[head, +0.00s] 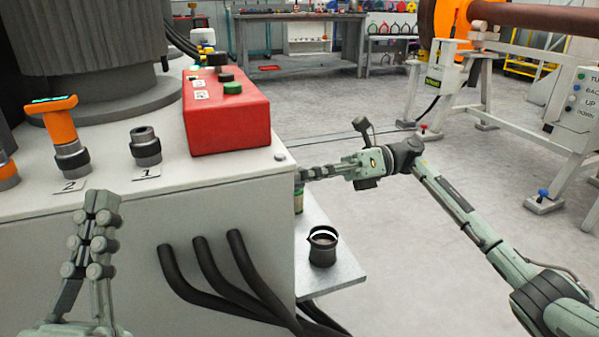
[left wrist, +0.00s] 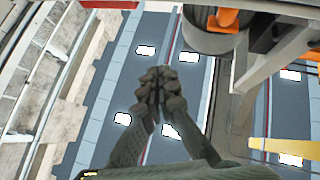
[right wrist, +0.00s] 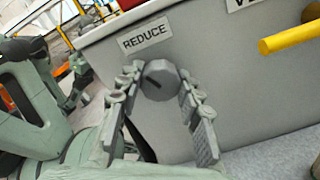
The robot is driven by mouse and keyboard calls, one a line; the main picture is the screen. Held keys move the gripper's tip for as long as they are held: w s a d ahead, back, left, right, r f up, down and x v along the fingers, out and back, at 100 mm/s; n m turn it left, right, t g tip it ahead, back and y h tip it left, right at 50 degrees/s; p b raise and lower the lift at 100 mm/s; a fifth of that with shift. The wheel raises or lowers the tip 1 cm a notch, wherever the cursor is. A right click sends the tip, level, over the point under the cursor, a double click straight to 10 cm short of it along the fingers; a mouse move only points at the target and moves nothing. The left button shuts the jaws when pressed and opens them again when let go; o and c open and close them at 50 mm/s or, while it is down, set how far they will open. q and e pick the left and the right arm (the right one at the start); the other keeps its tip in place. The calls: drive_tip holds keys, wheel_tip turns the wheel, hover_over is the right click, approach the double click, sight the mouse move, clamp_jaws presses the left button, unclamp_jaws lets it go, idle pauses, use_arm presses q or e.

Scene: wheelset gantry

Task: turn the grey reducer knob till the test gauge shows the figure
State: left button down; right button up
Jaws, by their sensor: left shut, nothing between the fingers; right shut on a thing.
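The grey reducer knob (right wrist: 160,79) is on the cabinet's side wall below a REDUCE label (right wrist: 146,37), with a dark mark on its face. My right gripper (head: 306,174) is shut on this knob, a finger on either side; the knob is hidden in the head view. An orange T-shaped device with a green display (head: 52,106), seemingly the test gauge, stands on the coupling marked 2; its figure is too small to read. My left gripper (head: 100,205) is shut and empty in front of the cabinet; it also shows in the left wrist view (left wrist: 158,82).
A red box (head: 226,118) with a green button sits on the white cabinet top. The coupling marked 1 (head: 146,146) is bare. Black hoses (head: 205,275) leave the cabinet front. A dark cup (head: 322,246) stands on a side shelf. A yellow bar (right wrist: 290,38) juts near the knob.

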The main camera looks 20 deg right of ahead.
drive_tip(key=shift+r+m+p, duration=0.1)
drive_tip(key=shift+m+p, duration=0.4)
drive_tip(key=shift+m, duration=0.6)
use_arm(q)
drive_tip(key=shift+w+d+f+g+y+p, duration=0.1)
drive_tip(key=shift+w+d+f+g, duration=0.15)
drive_tip(key=shift+f+g, duration=0.3)
drive_tip(key=shift+w+d+f+g+y+p, duration=0.1)
drive_tip(key=shift+w+d+f+g, duration=0.15)
drive_tip(key=shift+f+g, duration=0.3)
drive_tip(key=shift+w+d+f+g+y+p, duration=0.15)
drive_tip(key=shift+w+f+g, duration=0.2)
drive_tip(key=shift+f+g, duration=0.2)
use_arm(e)
drive_tip(key=shift+m, duration=0.8)
drive_tip(key=o, duration=1.2)
drive_tip(key=shift+c, duration=0.2)
drive_tip(key=d, duration=1.2)
drive_tip(key=shift+w, duration=0.1)
